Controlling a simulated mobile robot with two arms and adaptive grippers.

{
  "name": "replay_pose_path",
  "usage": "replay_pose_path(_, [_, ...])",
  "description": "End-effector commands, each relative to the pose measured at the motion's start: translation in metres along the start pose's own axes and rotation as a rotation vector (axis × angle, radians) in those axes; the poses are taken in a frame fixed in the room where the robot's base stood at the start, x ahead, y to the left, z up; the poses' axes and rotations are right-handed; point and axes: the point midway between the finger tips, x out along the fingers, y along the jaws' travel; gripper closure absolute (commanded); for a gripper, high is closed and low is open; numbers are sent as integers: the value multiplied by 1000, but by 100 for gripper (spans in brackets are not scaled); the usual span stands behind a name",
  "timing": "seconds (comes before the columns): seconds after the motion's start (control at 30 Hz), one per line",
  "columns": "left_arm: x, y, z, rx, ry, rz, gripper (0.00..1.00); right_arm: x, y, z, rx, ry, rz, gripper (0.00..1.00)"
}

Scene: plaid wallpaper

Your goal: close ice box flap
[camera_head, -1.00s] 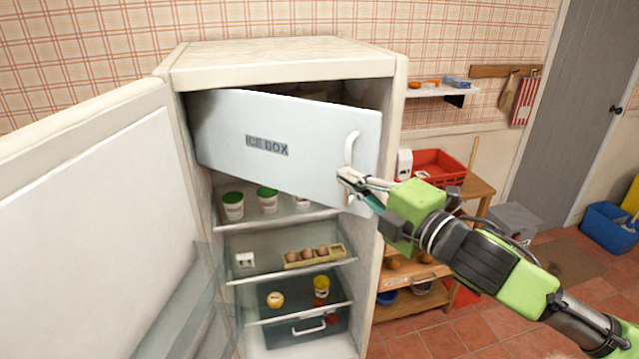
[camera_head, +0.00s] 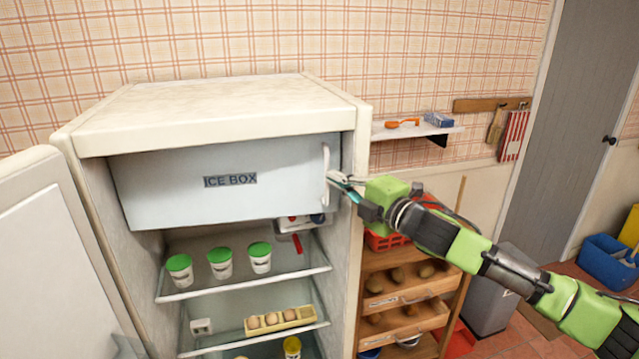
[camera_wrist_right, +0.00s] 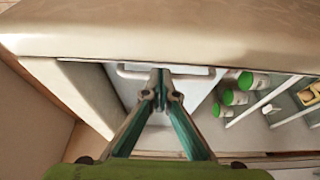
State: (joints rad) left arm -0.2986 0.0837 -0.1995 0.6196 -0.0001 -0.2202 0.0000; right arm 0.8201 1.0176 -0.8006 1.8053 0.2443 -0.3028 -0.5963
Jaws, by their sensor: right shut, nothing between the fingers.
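The pale blue ice box flap (camera_head: 232,190), lettered "ICE BOX", sits across the top compartment of the fridge (camera_head: 215,105) and looks flush or nearly flush with the opening. Its white handle (camera_head: 326,170) is at its right edge. My right gripper (camera_head: 334,178) is shut and empty, with its fingertips at the handle. In the right wrist view the fingers (camera_wrist_right: 162,85) meet in front of the handle bar (camera_wrist_right: 190,71); whether they touch it I cannot tell. My left gripper is out of view.
The fridge door (camera_head: 60,265) stands open at left. Shelves below the flap hold green-lidded tubs (camera_head: 220,262) and an egg tray (camera_head: 280,320). A wooden rack (camera_head: 405,295) stands right of the fridge, below my right arm. A wall shelf (camera_head: 415,130) is behind.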

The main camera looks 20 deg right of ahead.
Motion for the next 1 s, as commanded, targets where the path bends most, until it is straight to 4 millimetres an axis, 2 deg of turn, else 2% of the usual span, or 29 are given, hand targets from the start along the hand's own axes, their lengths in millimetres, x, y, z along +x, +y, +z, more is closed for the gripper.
replay_pose_path(0.17, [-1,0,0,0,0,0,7,0,0,8,0,-10,-1,100])
replay_pose_path(0.67, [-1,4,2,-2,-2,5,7,-4,-1,8,0,-10,-2,100])
replay_pose_path(0.77, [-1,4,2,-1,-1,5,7,-13,-2,8,-1,-11,-3,100])
replay_pose_path(1.0, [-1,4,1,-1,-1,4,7,-50,-2,7,-4,-10,-5,100])
